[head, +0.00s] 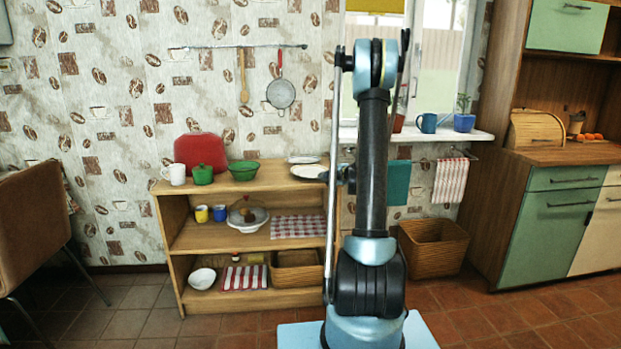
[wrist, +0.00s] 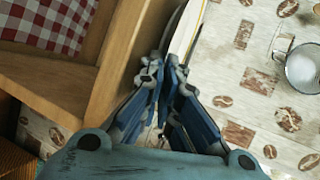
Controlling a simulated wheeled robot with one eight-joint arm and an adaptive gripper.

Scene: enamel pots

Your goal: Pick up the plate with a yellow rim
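The plate with a yellow rim shows nearly edge-on in the wrist view (wrist: 190,32), white with a thin yellow line along its edge. In the head view a pale plate (head: 308,171), its rim colour too small to tell, is at the right end of the wooden shelf's top. My gripper (wrist: 165,62) has its fingertips close together on the plate's near edge, one on each side. In the head view my gripper (head: 334,175) is at the plate's right edge. I cannot tell whether the plate touches the shelf top.
Another white plate (head: 303,159) lies just behind. The wooden shelf (head: 265,180) also carries a green bowl (head: 244,170), a green pot (head: 203,175), a white mug (head: 174,174) and a red object (head: 200,151). A sieve (head: 281,94) hangs on the wall above. The windowsill is at right.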

